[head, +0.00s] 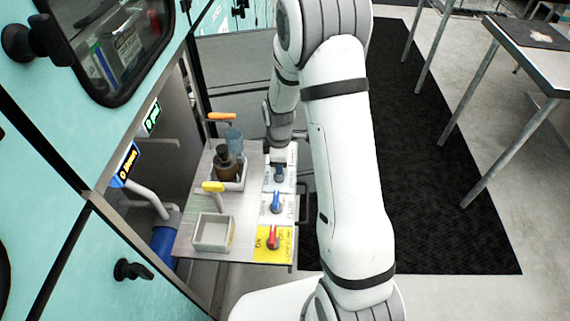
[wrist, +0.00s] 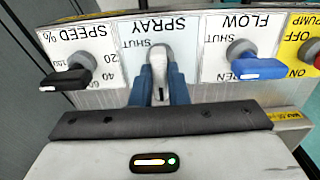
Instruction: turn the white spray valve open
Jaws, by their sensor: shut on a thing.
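The white spray valve (wrist: 160,54) sits on a pale panel under the upside-down word SPRAY in the wrist view. Its lever points straight down the picture, with the word SHUT just left of it. My gripper (wrist: 161,92) has its two blue fingers on either side of the lever and is shut on it. The lever's lower end and any OPEN label are hidden by the fingers and my gripper body. In the head view my gripper (head: 280,172) is at the far end of the panel's row of valves, and the white valve is hidden there.
In the wrist view a black speed knob (wrist: 66,77) is left, and the blue flow valve (wrist: 258,69) right. A red pump switch (head: 272,237) is on a yellow plate. Bottles (head: 228,165), a yellow-handled tap (head: 213,187) and an empty tray (head: 213,232) stand beside the panel.

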